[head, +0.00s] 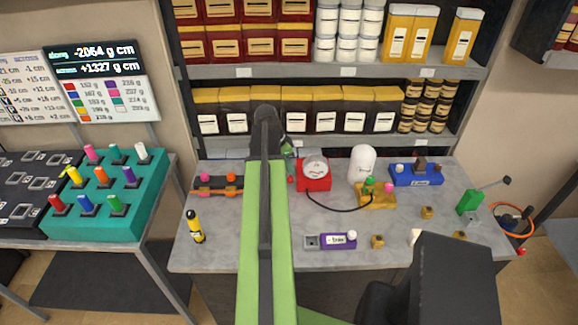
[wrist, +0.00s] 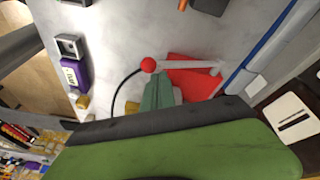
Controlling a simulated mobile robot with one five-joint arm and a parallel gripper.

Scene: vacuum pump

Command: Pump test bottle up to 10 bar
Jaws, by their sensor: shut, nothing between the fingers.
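A red box with a round white dial (head: 315,168) stands at the back of the grey bench; its reading is too small to tell. A black hose (head: 335,209) runs from it to a yellow block with green and pink knobs (head: 376,197). A white rounded bottle (head: 362,162) stands at the back of that block. In the wrist view, a grey lever (wrist: 190,67) with a red ball end (wrist: 148,64) lies across the red box. My gripper (wrist: 158,88) is shut and empty, appearing close to the ball; contact cannot be told. In the head view, my arm mostly hides it.
A purple device (head: 338,240), a blue box (head: 416,175), a green block with a lever (head: 469,202) and a yellow-black tool (head: 194,227) are on the bench. Stocked shelves (head: 330,72) rise behind. A teal tray of coloured pegs (head: 105,210) stands at left.

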